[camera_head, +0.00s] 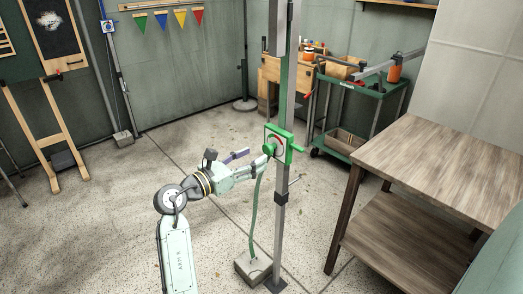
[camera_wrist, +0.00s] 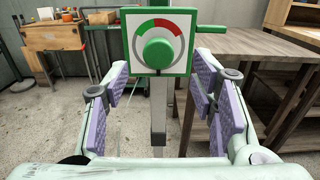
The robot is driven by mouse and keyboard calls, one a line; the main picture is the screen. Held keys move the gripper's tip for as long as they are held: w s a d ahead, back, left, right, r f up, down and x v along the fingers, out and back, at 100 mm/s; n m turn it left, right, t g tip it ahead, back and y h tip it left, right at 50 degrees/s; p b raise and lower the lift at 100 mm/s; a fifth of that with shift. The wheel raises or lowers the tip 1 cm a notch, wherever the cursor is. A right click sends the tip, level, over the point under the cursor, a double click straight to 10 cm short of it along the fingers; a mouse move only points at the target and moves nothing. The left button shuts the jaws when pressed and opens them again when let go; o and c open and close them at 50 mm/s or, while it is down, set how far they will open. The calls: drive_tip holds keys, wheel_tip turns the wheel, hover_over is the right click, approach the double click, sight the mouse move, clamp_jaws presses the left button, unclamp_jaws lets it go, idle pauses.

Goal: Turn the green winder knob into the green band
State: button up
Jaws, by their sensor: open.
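The winder is a green box with a white dial face (camera_wrist: 181,60), fixed to a metal post. Its round green knob (camera_wrist: 158,53) sits in the dial's middle, facing my gripper. A green band (camera_wrist: 140,32) curves along the dial's upper left and a red band (camera_wrist: 173,29) along its upper right. I cannot make out a pointer on the knob. My gripper (camera_wrist: 160,78) is open and empty, its purple pads left and right of the winder, with the knob between and beyond them. In the head view the knob (camera_head: 268,149) is just beyond my gripper (camera_head: 253,157).
A green handle (camera_wrist: 211,29) sticks out right of the winder. The post (camera_head: 282,205) stands on the floor, with a green hose (camera_head: 254,210) and a block (camera_head: 252,267) beside it. A wooden table (camera_head: 440,165) is at the right. A green cart (camera_head: 350,82) stands behind.

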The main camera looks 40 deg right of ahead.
sight(266, 151)
drive_tip(key=shift+w+d, duration=0.15)
drive_tip(key=shift+d, duration=1)
drive_tip(key=shift+w+d, duration=0.15)
drive_tip(key=shift+d, duration=0.95)
drive_tip(key=c, duration=1.2)
drive_tip(key=shift+o, duration=0.2)
drive_tip(key=shift+m+p, duration=0.3)
drive_tip(key=shift+p, duration=0.05)
